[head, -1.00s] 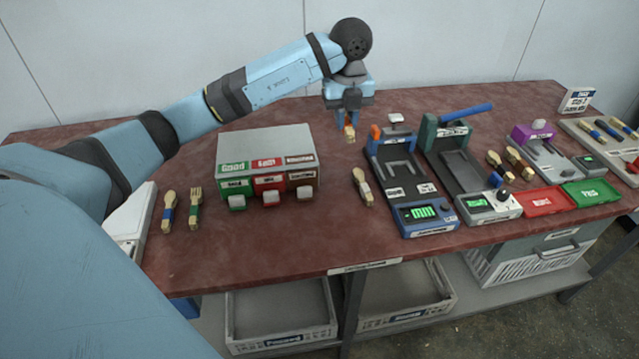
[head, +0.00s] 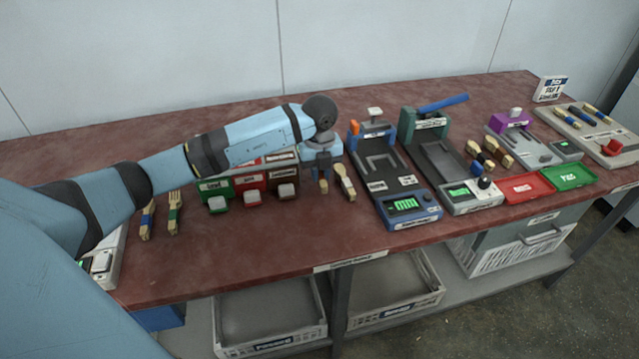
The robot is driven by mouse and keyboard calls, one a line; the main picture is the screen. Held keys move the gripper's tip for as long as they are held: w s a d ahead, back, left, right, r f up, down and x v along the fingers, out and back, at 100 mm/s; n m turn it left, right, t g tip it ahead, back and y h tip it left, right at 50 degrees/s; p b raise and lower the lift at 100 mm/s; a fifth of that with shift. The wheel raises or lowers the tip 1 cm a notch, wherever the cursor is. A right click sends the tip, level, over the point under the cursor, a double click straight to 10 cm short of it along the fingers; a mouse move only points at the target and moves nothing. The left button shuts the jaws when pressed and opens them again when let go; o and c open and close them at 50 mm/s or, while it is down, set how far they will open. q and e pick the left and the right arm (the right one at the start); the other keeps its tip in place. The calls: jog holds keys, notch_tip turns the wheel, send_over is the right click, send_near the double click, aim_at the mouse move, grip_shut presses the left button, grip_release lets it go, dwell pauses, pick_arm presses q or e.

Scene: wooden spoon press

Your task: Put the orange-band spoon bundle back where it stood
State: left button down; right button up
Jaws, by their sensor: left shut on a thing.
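My left gripper (head: 323,172) is shut on a wooden spoon bundle (head: 323,187), low over the table in front of the grey box. Only the bundle's lower end shows; its band is hidden by the fingers. Just to its right, a pale-banded wooden bundle (head: 345,184) lies on the table, very close to the gripper. I cannot tell whether the held bundle touches the table. My right gripper is not in view.
The box with green, red and brown bins (head: 250,180) is partly behind my left forearm. Blue-banded (head: 147,220) and green-banded (head: 174,212) bundles lie left. A blue-fronted press (head: 405,205) stands right. The table front (head: 290,245) is clear.

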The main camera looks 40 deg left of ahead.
aim_at(319, 193)
pick_arm(q)
jog(key=shift+f, duration=1.95)
jog(key=shift+f, duration=0.1)
jog(key=c, duration=1.1)
grip_release()
notch_tip(319, 193, up, 12)
jog(key=shift+r+p, duration=0.15)
jog(key=shift+p, duration=0.25)
jog(key=shift+s, duration=0.1)
